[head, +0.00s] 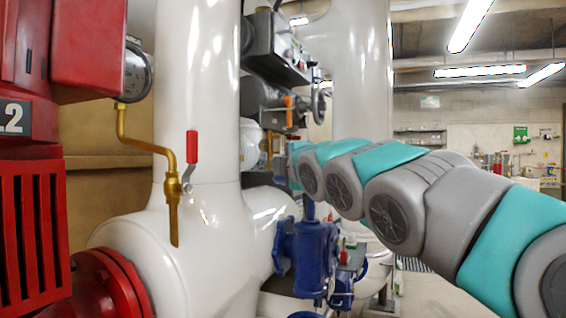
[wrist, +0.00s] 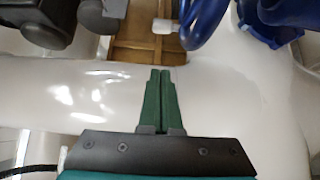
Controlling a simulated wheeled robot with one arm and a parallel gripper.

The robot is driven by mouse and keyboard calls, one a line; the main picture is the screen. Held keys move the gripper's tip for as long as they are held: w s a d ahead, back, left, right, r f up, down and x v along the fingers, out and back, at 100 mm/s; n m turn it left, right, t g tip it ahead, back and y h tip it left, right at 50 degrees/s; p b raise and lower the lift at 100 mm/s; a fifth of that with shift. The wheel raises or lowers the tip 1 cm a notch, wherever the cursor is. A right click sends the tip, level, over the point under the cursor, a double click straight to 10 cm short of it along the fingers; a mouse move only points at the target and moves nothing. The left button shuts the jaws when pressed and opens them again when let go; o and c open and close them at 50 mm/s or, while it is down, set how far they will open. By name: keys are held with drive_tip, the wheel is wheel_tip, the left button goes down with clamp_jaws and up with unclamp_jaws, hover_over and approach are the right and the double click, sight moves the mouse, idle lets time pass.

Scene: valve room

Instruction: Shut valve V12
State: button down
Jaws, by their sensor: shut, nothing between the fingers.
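No label reading V12 can be made out in either view. A blue valve body (head: 308,255) stands in the middle of the head view, below the far end of my arm. In the wrist view a blue curved part like a handwheel rim (wrist: 205,27) is at the top, with a blue flanged part (wrist: 272,22) to its right. My gripper (wrist: 160,72) shows its green fingers together and empty, in front of a white pipe. The fingertips are apart from the blue rim in the picture. In the head view the fingers are hidden.
A small red-handled valve (head: 191,150) sits on a brass pipe (head: 152,147) by a large white pipe (head: 200,75). A red machine (head: 35,200) is close on the left. Another handwheel (head: 319,103) is behind. Open floor (head: 430,295) shows at lower right.

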drive_tip(key=shift+w+a+p, duration=0.15)
drive_tip(key=shift+w+p, duration=0.15)
drive_tip(key=shift+w, duration=1.25)
drive_tip(key=shift+w+a+p, duration=0.2)
drive_tip(key=shift+w+p, duration=0.1)
drive_tip(key=shift+w, duration=1.25)
drive_tip(key=shift+w+a+p, duration=0.15)
drive_tip(key=shift+w+p, duration=0.15)
drive_tip(key=shift+w, duration=1.25)
drive_tip(key=shift+w+m+t+h+b, duration=0.3)
drive_tip(key=shift+m+h, duration=0.25)
drive_tip(key=shift+h, duration=0.35)
drive_tip(key=shift+w+m+t+h+b, duration=0.15)
drive_tip(key=shift+m+t+h+b, duration=0.15)
drive_tip(key=shift+m+h, duration=0.45)
drive_tip(key=shift+h, duration=0.35)
drive_tip(key=shift+w+a+m+h, duration=0.1)
drive_tip(key=shift+w+m+h, duration=0.15)
drive_tip(key=shift+h, duration=0.35)
drive_tip(key=shift+w+a+r, duration=0.1)
drive_tip(key=shift+w, duration=0.35)
